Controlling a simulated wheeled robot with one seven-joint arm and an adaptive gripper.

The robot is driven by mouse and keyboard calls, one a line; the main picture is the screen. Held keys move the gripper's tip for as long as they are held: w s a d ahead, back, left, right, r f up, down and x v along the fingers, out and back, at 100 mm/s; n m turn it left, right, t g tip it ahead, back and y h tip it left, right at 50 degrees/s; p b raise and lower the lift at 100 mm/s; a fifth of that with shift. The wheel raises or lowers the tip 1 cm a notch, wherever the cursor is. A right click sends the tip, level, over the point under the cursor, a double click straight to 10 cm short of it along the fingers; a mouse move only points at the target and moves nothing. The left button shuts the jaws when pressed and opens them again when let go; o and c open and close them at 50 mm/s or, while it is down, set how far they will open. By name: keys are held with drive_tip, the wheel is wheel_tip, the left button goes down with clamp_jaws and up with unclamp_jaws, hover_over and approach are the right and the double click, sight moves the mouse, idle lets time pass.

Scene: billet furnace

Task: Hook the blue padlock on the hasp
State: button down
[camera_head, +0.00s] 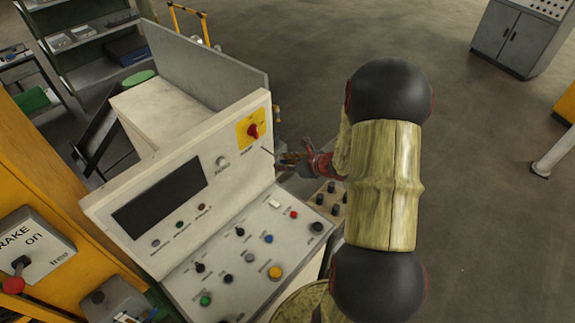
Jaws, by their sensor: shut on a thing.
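My gripper (289,160) is small in the head view, at the right edge of the white control console (225,172). Its fingers point left toward the panel, and a red part of my wrist shows behind them. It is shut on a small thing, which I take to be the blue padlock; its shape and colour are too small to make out. A red rotary switch (253,130) on a yellow plate is up and left of the fingers. A thin pale piece (267,151) is just left of the fingertips; I cannot tell whether it is the hasp or touches the padlock.
The console's sloping desk carries several buttons and knobs (275,271). A small box with black knobs (325,199) is below my gripper. A yellow frame with a brake lever box (32,246) stands at left. A grey cabinet (520,38) is far right, with open floor before it.

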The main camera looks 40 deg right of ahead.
drive_tip(key=shift+w+a+f+b, duration=0.15)
drive_tip(key=shift+w+b, duration=0.1)
drive_tip(key=shift+w, duration=0.35)
drive_tip(key=shift+w+f+b, duration=0.2)
drive_tip(key=shift+w, duration=0.35)
drive_tip(key=shift+w+a+f+b, duration=0.15)
drive_tip(key=shift+w+b, duration=0.1)
drive_tip(key=shift+w, duration=0.35)
drive_tip(key=c, duration=1.4)
unclamp_jaws()
drive_tip(key=shift+d, duration=0.1)
drive_tip(key=v, duration=1.2)
drive_tip(key=shift+f, duration=0.1)
